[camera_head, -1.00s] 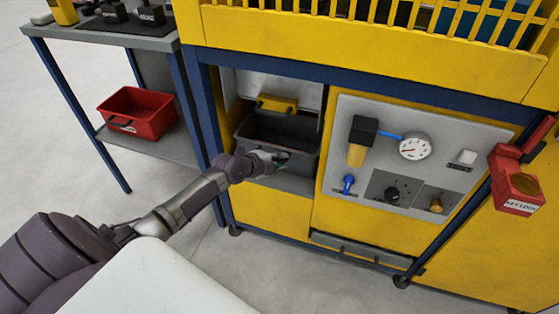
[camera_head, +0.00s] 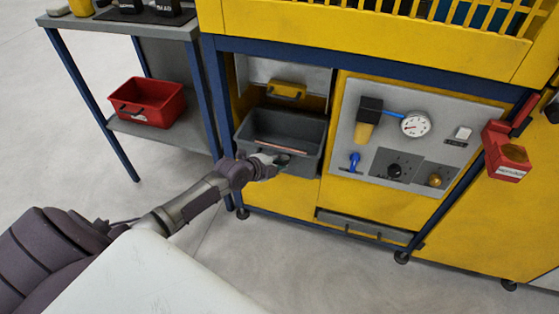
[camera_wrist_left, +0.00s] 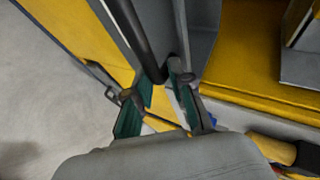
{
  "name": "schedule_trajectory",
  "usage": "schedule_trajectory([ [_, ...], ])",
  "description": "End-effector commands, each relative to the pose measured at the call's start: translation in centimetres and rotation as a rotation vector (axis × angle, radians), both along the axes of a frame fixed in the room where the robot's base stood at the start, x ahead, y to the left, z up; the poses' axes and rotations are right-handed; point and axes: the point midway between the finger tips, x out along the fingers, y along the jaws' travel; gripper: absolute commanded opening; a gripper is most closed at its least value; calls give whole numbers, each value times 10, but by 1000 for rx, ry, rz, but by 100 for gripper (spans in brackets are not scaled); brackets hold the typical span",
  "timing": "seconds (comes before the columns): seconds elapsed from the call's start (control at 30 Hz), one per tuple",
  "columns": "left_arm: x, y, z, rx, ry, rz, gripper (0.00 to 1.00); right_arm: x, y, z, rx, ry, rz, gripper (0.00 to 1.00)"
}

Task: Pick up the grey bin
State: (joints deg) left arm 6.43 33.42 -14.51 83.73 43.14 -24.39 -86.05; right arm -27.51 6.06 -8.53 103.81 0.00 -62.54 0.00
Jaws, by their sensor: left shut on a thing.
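The grey bin (camera_head: 312,165) stands at the opening in the lower left of the yellow machine, with its open top facing up. A thin reddish strip (camera_head: 285,146) shows inside it. My left gripper (camera_head: 279,159) is at the bin's front side, shut on its dark handle. In the left wrist view, the left gripper (camera_wrist_left: 160,92) has its green-padded fingers on either side of the dark handle bar (camera_wrist_left: 136,38). The bin's grey wall (camera_wrist_left: 200,32) shows beside it. My right gripper is not in view.
A side table (camera_head: 165,140) with a red bin (camera_head: 148,112) on its lower shelf stands left of the machine. A raised grey flap with a yellow handle (camera_head: 287,90) is above the grey bin. A gauge panel (camera_head: 420,145) is right. Floor (camera_head: 310,255) in front is clear.

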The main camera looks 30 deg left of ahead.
Motion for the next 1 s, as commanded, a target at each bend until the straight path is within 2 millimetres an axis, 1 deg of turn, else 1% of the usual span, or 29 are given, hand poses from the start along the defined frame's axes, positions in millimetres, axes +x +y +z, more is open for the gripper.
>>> schedule_trajectory([
  [0.2,-2,-3,-1,-2,4,-1,0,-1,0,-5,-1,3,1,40],
  [0.5,-2,-3,-1,-1,4,-1,0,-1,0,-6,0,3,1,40],
  [0.53,-2,-3,-1,-1,4,-1,25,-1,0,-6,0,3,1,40],
  [0.6,-2,-3,-1,-1,4,-1,36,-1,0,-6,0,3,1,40],
  [0.7,-1,-3,-1,-1,3,-1,51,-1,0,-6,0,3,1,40],
  [1.0,-2,-2,0,0,0,0,51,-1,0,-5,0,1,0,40],
])
